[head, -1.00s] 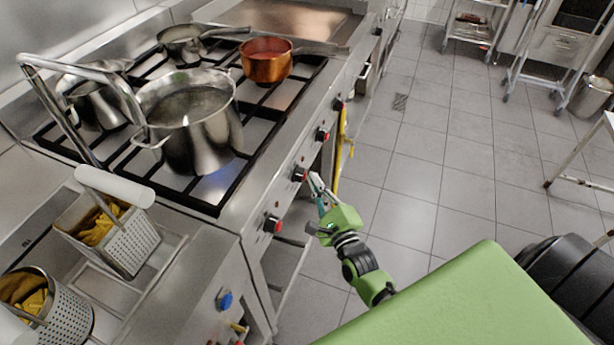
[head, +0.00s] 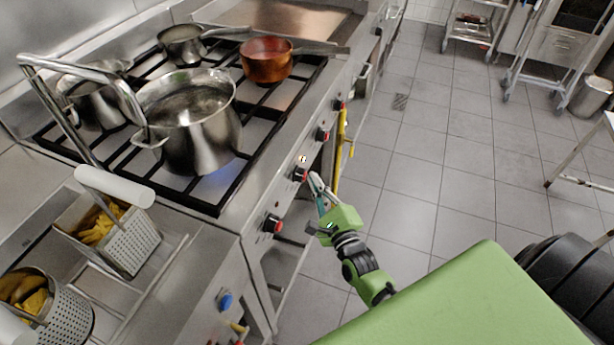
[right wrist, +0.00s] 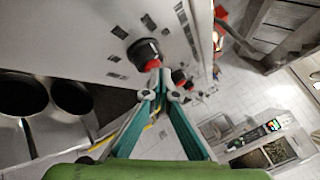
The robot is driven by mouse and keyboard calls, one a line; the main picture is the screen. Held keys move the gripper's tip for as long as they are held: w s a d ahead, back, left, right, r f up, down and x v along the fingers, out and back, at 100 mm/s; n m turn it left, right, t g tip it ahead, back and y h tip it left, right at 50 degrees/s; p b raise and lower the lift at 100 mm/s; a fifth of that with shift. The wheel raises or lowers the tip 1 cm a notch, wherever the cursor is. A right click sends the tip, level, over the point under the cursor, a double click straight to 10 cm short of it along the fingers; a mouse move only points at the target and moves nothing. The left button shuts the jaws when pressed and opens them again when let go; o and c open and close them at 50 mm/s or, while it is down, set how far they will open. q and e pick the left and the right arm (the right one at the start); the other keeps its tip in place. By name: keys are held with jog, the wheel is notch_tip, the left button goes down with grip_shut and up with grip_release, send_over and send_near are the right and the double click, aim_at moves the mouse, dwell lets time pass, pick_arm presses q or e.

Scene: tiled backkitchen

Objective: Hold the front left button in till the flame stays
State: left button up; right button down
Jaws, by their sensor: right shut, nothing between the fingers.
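The stove's front panel carries several black-and-red knobs. My right gripper (head: 314,180) is shut and empty, with its tips at the second knob from the near end (head: 300,174). In the right wrist view the closed fingertips (right wrist: 160,76) lie at the red lower edge of a knob (right wrist: 145,54); whether they touch it is unclear. A faint blue flame glow (head: 192,184) shows under the big steel pot (head: 207,135) on the front burner. My left gripper is out of view.
The nearest stove knob (head: 272,223) sits left of my gripper. A copper pan (head: 266,68) and other pots stand on the burners. A fryer with baskets (head: 128,245) adjoins at left. The tiled floor (head: 430,180) is clear.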

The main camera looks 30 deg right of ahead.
dwell(0.8)
jog(key=shift+s+d, duration=0.5)
jog(key=shift+s, duration=0.1)
jog(key=shift+s+d+p, duration=0.4)
jog(key=shift+s+d, duration=1.25)
jog(key=shift+s, duration=0.25)
jog(key=shift+f, duration=0.1)
jog(key=s+a+f+n+g+y, duration=0.1)
jog(key=s+a+f+n+g, duration=0.3)
jog(key=f, duration=0.6)
jog(key=s+f+n+g, duration=0.2)
jog(key=s+f+n, duration=0.4)
jog(key=f, duration=0.5)
jog(key=s+a+f+n+g+y, duration=0.1)
jog(key=s+a+f+n+g, duration=0.25)
jog(key=f, duration=0.65)
jog(key=s+f+n+g, duration=0.2)
jog(key=s+f+n, duration=0.3)
jog(key=s, duration=0.4)
jog(key=s+a+f+n+g, duration=0.1)
jog(key=s+f+n+g, duration=0.2)
jog(key=s, duration=0.7)
jog(key=s+a+f+n+g, duration=0.1)
jog(key=s+f+n+g, duration=0.2)
jog(key=s+f+n, duration=0.3)
jog(key=s+n, duration=0.2)
jog(key=s, duration=0.1)
jog(key=shift+s+a+f, duration=0.15)
jog(key=shift+s+f, duration=0.05)
jog(key=shift+f, duration=0.2)
